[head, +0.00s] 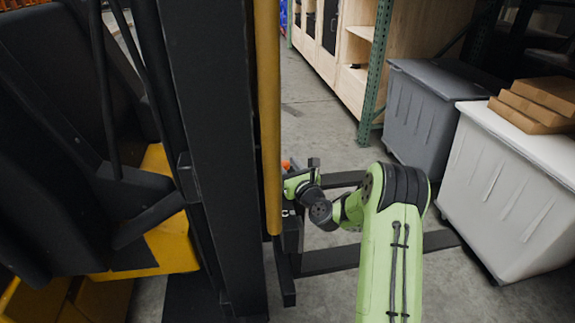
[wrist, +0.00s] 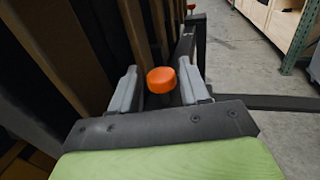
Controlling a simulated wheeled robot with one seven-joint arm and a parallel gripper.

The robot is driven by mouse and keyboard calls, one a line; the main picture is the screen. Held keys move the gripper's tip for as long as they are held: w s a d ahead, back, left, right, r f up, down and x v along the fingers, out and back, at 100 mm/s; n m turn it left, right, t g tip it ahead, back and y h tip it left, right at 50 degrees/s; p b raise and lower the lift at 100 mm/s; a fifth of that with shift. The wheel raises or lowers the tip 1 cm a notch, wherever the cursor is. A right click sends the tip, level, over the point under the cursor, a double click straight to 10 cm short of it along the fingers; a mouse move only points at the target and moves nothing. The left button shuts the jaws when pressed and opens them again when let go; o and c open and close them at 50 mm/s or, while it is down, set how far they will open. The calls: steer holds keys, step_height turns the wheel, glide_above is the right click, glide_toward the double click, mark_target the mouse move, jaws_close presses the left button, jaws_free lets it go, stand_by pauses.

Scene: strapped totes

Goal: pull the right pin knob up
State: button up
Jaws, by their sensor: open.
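An orange pin knob (wrist: 161,80) with a rounded top shows in the wrist view between my two grey fingers. My gripper (wrist: 158,88) is open around it, with a gap visible on the left finger's side and the right finger closer. Whether either finger touches it cannot be told. A second orange knob (wrist: 191,6) stands farther off along the dark metal frame. In the head view a small orange spot (head: 286,165) shows just beyond my green hand, beside the yellow post; the fingers there are too small to make out.
A yellow post (head: 267,120) and black mast (head: 207,150) of a forklift-like machine stand close on the left. Black fork bars (head: 380,255) lie low to the right. Grey (head: 425,115) and white (head: 510,190) totes stand at right. Floor beyond is clear.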

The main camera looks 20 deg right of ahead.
steer(key=shift+c, duration=0.4)
jaws_close()
step_height(320, 180, up, 3)
steer(key=p, duration=0.3)
steer(key=shift+f, duration=0.15)
steer(key=shift+o, duration=0.4)
jaws_free()
steer(key=shift+s, duration=0.15)
